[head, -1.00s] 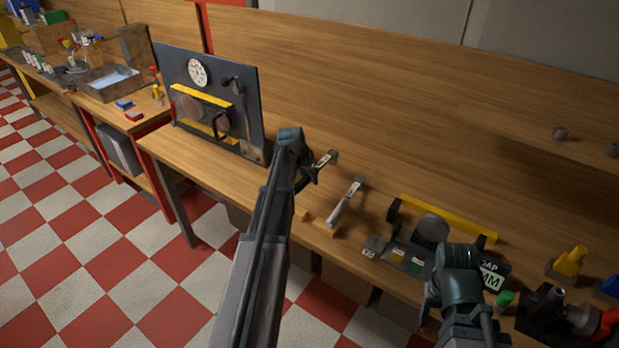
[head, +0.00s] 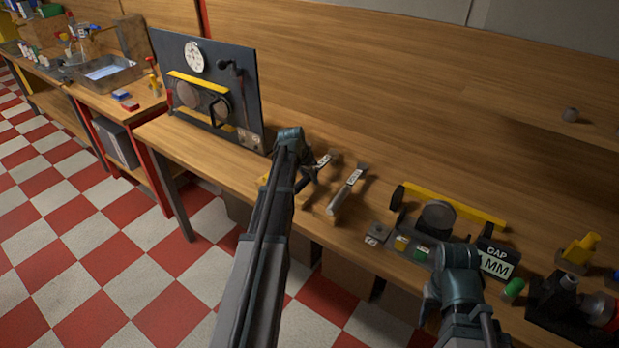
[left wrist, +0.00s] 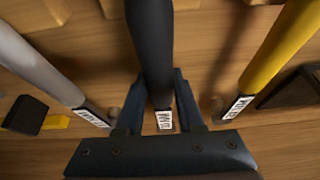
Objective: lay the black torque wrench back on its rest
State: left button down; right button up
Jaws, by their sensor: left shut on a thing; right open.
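The black torque wrench (left wrist: 150,45) is between the fingers of my left gripper (left wrist: 158,95) in the left wrist view, with a white label near its end. In the head view my left gripper (head: 308,178) is over the bench, shut on this wrench; my arm hides most of it and only its labelled end (head: 322,160) shows. Whether the wrench touches its rest cannot be told. A grey wrench (head: 345,193) lies beside it, also in the left wrist view (left wrist: 40,65). A yellow wrench (left wrist: 275,50) is on the other side. My right gripper (head: 435,302) is open, at the bench's front edge.
Wooden rest blocks (left wrist: 35,13) show at the top of the left wrist view. A dark panel with a dial (head: 245,95) stands left of the wrenches. A gauge fixture with a yellow bar (head: 455,207) and a GAP display (head: 495,262) stands right. Bench behind the wrenches is clear.

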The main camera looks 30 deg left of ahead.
pick_arm(q)
jog(key=shift+f+b, duration=0.4)
jog(key=shift+b, duration=0.05)
dwell(0.3)
jog(key=shift+c, duration=2.3)
grip_release()
jog(key=shift+r, duration=0.15)
jog(key=p+v, duration=1.2)
jog(key=v, duration=0.1)
jog(key=shift+s+r+p, duration=0.2)
jog(key=shift+r+p, duration=0.05)
jog(key=shift+p, duration=0.15)
